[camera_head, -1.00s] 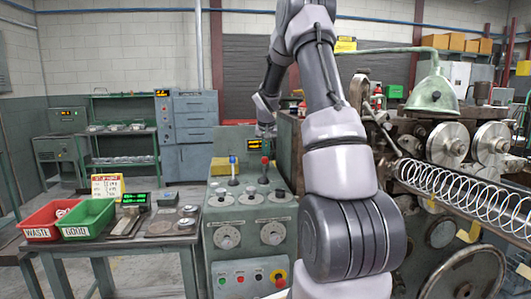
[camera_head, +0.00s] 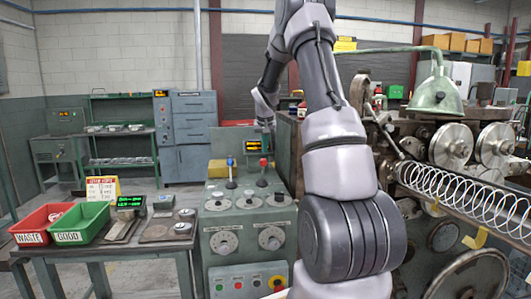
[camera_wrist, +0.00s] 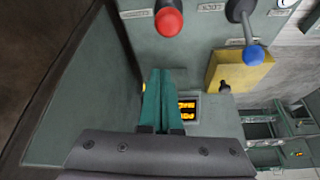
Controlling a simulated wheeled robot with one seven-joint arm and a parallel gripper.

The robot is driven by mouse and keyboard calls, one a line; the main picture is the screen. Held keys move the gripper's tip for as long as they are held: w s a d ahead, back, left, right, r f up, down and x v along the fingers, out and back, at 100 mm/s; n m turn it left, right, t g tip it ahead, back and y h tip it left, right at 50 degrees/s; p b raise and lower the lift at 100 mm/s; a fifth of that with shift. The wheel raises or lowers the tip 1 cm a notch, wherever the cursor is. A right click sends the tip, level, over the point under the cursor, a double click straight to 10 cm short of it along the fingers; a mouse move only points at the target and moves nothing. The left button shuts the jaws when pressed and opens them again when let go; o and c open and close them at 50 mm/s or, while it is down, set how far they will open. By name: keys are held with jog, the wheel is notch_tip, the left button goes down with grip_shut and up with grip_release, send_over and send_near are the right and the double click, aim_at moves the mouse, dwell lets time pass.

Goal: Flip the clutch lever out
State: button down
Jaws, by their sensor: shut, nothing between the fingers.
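Two ball-knob levers stand on the green control console (camera_head: 211,235). One has a blue knob (camera_head: 230,162), the other a red knob (camera_head: 263,162). Both also show in the wrist view, blue (camera_wrist: 254,55) and red (camera_wrist: 169,21). I cannot read the labels, so I cannot tell which is the clutch lever. My gripper (camera_wrist: 163,72) is shut and empty, its teal fingers over the console and apart from both knobs. The red knob is just beyond the fingertips, the blue knob off to the right. In the head view the fingers are hardly visible.
A yellow block (camera_wrist: 228,72) and a lit display (camera_wrist: 187,108) are on the console near my fingers. The spring (camera_head: 465,195) and coiler wheels are at right. A table with a red bin (camera_head: 30,231) and green bin (camera_head: 68,237) is at left.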

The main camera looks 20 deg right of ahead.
jog(key=s+a+r, duration=0.2)
jog(key=s+r, duration=0.4)
jog(key=s, duration=0.1)
jog(key=shift+a+r, duration=0.2)
jog(key=shift+a, duration=0.15)
jog(key=shift+s, duration=0.1)
jog(key=s+a+r+t+y, duration=0.1)
jog(key=s+a+r, duration=0.2)
jog(key=s, duration=0.7)
jog(key=s+a+r+y, duration=0.1)
jog(key=s+a+r, duration=0.2)
jog(key=s+a, duration=0.5)
jog(key=s+a+r+n+t+y, duration=0.1)
jog(key=s+a, duration=0.5)
jog(key=s, duration=0.8)
notch_tip(320, 180, up, 3)
jog(key=shift+s+a+f+t+y, duration=0.1)
jog(key=shift+s+a+t+y, duration=0.15)
jog(key=shift+y, duration=0.25)
jog(key=shift+w, duration=0.1)
